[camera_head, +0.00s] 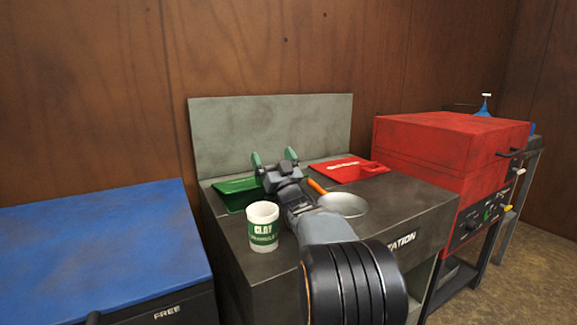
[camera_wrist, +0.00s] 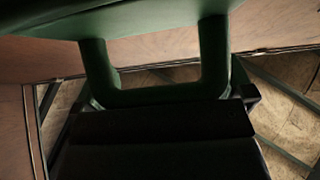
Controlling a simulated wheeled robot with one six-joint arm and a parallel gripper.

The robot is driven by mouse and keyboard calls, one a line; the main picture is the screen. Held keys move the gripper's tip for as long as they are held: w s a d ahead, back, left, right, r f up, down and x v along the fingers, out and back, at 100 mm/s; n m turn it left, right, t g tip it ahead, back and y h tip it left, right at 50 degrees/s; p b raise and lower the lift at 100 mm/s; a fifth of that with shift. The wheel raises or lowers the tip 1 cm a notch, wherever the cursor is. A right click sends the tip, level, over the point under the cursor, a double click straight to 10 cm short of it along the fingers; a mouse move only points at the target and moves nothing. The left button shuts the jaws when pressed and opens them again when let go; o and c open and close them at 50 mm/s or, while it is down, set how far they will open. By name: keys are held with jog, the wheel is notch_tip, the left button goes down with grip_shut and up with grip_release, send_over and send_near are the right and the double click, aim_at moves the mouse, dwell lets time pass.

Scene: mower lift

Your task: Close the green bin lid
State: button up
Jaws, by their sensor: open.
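The green bin (camera_head: 237,190) is set into the left part of the dark station top, with a dark green area at its front. I cannot tell how far its lid is open. My gripper (camera_head: 273,157) is open just right of the green bin, its two green-tipped fingers spread and pointing towards the backboard. Contact cannot be made out.
A white-and-green clay cup (camera_head: 263,228) stands in front of the green bin. A grey backboard (camera_head: 270,130) stands behind. A blue-lidded box (camera_head: 95,240) is left.

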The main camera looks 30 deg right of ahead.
jog(key=s+a+p, duration=0.1)
jog(key=s, duration=1.1)
jog(key=shift+s, duration=0.15)
jog(key=shift+a+f, duration=0.1)
